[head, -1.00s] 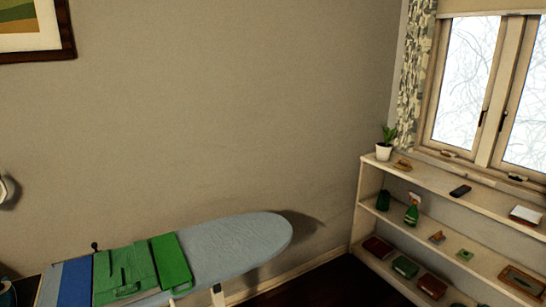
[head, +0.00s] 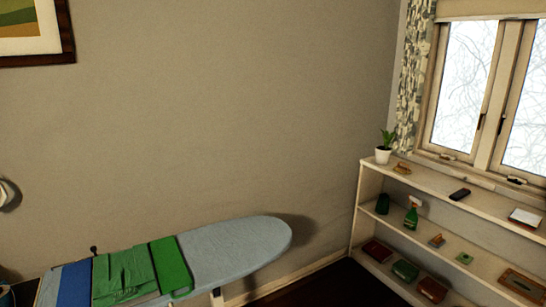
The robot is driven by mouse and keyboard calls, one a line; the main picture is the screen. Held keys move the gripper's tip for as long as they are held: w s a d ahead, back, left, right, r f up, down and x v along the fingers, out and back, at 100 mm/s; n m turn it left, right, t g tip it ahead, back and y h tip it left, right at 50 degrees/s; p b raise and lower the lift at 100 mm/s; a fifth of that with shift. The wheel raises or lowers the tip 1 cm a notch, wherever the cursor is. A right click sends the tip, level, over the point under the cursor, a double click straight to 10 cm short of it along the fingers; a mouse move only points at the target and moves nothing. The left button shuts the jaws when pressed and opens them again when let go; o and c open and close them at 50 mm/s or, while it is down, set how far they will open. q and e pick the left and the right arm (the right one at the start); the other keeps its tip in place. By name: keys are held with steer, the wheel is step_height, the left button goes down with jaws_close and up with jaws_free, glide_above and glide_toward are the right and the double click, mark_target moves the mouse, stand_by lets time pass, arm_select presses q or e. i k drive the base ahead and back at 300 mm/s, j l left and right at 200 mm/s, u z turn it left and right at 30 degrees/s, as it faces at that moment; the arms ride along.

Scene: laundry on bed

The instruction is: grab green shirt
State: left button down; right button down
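A green shirt (head: 124,274) lies on the light blue ironing board (head: 235,245) at the lower left of the head view. Its surface looks rumpled. A brighter green folded cloth (head: 171,266) lies against its right side, and I cannot tell whether it is part of the same garment. A blue cloth (head: 74,283) lies to its left. Neither of my grippers shows in the head view.
A white shelf unit (head: 440,187) stands at the right under a window, holding a potted plant (head: 384,148), a green spray bottle (head: 412,214) and several small items. The right end of the ironing board is bare. Dark floor shows between board and shelves.

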mark_target(122, 261)
steer(key=u, duration=0.2)
steer(key=i+j+u, duration=0.15)
steer(key=j+u, duration=0.15)
steer(key=u, duration=0.15)
steer(key=i+j+u, duration=0.15)
steer(key=u, duration=0.25)
steer(key=i+j+u, duration=0.2)
steer(key=u, duration=0.25)
